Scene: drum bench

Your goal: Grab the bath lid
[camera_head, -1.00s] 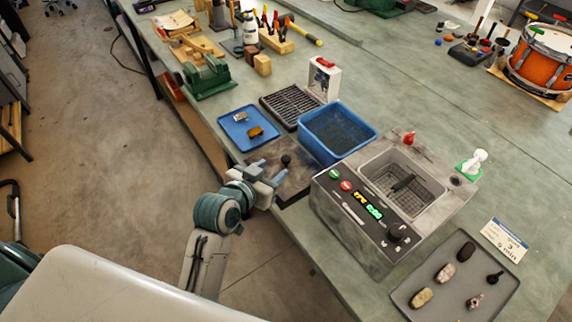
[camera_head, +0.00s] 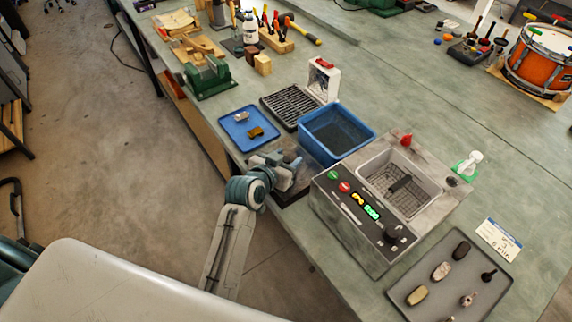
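The bath lid (camera_head: 291,192) is a dark, flat, stained plate lying at the bench's near edge, left of the grey bath machine (camera_head: 352,222). Its black knob, seen earlier, is now hidden by my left gripper. My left gripper (camera_head: 287,163) is over the lid where the knob stood, its fingers apart. Whether the fingers touch the knob is too small to tell. The bath's basin (camera_head: 436,188) is uncovered, with a wire basket (camera_head: 388,195) inside. My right gripper is not in view.
A blue tub (camera_head: 372,134) stands just behind the lid, close to my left gripper. A blue tray (camera_head: 233,139) with small parts and a black rack (camera_head: 272,98) are further back. A grey tray (camera_head: 398,292) of small parts lies at the front right.

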